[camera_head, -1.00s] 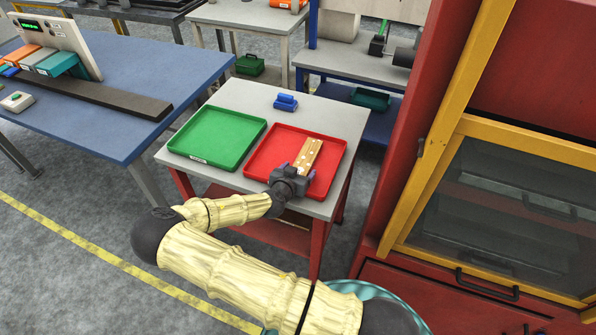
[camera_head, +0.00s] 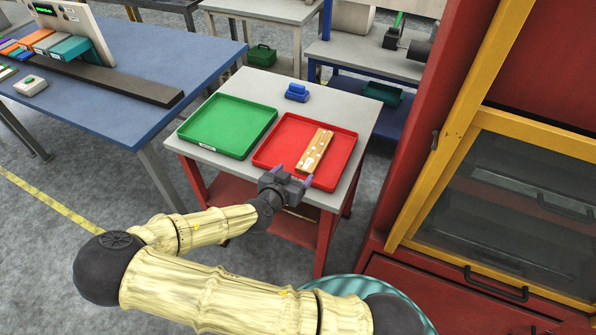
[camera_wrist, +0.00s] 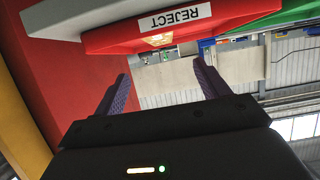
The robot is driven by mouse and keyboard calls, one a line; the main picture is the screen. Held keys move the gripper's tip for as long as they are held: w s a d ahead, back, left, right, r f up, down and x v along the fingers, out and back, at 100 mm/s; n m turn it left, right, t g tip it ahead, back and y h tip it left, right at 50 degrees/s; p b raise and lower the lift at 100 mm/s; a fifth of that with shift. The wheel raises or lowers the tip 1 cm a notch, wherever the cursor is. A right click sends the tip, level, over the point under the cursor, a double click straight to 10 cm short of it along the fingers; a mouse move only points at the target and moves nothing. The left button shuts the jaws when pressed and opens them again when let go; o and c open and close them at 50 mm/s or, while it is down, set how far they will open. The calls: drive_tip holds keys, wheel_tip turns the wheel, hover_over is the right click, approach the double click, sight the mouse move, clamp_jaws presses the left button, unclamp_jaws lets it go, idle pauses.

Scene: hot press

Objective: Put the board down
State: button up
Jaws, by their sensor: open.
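The board (camera_head: 315,151) is a tan strip with pale spots. It lies in the red tray (camera_head: 268,157), toward the tray's right side. In the wrist view the red tray (camera_wrist: 110,40) shows its outer wall with a "REJECT" label, and a small tan patch seems to show beneath it. My gripper (camera_head: 292,183) is open and empty, just in front of the tray's near edge and apart from the board. Its two purple fingers (camera_wrist: 160,88) stand wide apart in the wrist view with nothing between them.
A green tray (camera_head: 226,124) stands left of the red one on the grey-topped table (camera_head: 330,96). A blue object (camera_head: 297,92) sits behind the trays. A blue workbench (camera_head: 150,60) is at left. A red and yellow press cabinet (camera_head: 455,130) stands close at right.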

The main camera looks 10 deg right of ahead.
drive_tip(key=shift+s, duration=0.15)
idle(0.5)
drive_tip(key=s+d+f+g+y, duration=0.3)
drive_tip(key=s+f+g+y, duration=0.1)
drive_tip(key=s+g, duration=0.4)
drive_tip(key=s+d+r+n+y, duration=0.1)
drive_tip(key=s+r+n+y, duration=0.1)
drive_tip(key=r, duration=0.6)
drive_tip(key=s+d+r+n+y, duration=0.1)
drive_tip(key=s+r+n+y, duration=0.1)
drive_tip(key=s+r+n, duration=0.3)
drive_tip(key=v, duration=0.3)
drive_tip(key=shift+s+r, duration=0.15)
drive_tip(key=shift+r, duration=0.05)
